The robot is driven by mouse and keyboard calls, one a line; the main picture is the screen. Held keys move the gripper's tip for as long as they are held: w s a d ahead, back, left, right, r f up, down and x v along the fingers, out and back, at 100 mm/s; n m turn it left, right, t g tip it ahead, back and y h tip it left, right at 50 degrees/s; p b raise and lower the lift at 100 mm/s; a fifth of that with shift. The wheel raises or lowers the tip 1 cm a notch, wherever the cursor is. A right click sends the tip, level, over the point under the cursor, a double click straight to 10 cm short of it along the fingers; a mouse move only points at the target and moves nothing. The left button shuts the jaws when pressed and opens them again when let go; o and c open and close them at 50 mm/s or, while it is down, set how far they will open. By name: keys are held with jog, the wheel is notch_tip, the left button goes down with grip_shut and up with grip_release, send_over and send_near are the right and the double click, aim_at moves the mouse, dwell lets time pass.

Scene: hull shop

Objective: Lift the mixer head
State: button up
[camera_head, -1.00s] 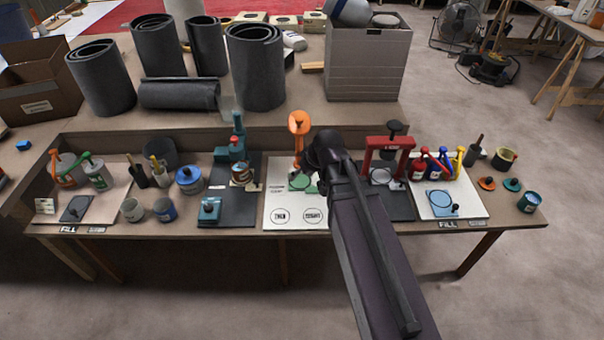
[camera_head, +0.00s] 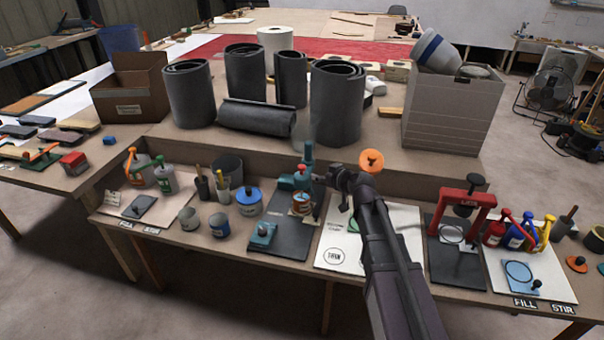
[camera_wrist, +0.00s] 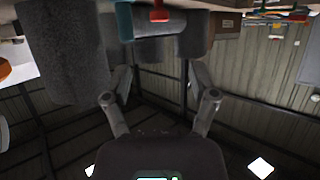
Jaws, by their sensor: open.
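The teal mixer stands on a dark board, with its upright column (camera_head: 308,153) at the back and its head (camera_head: 288,183) low. A tin (camera_head: 301,203) stands at the head, partly hidden. A red knob shows near the head. My gripper (camera_head: 340,190) is just right of the mixer, apart from it as far as I can tell. In the wrist view my gripper (camera_wrist: 160,104) has its two fingers spread with nothing between them. A teal part (camera_wrist: 124,20) and a red part (camera_wrist: 159,13), probably the mixer's, show at the top edge there.
A teal block (camera_head: 262,236) sits at the dark board's front. A blue-lidded tin (camera_head: 249,202) stands left of it. A white board (camera_head: 335,236) lies under my arm, with an orange knob (camera_head: 372,161) behind. A red press (camera_head: 468,205) is right. Grey rolls (camera_head: 336,105) stand behind.

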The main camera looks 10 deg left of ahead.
aim_at(302, 166)
jog(key=shift+w+r, duration=0.1)
jog(key=shift+w+a, duration=0.15)
jog(key=b+x, duration=0.5)
jog(key=x, duration=0.8)
jog(key=shift+w+a, duration=0.15)
jog(key=shift+a, duration=0.05)
grip_shut()
dwell(0.4)
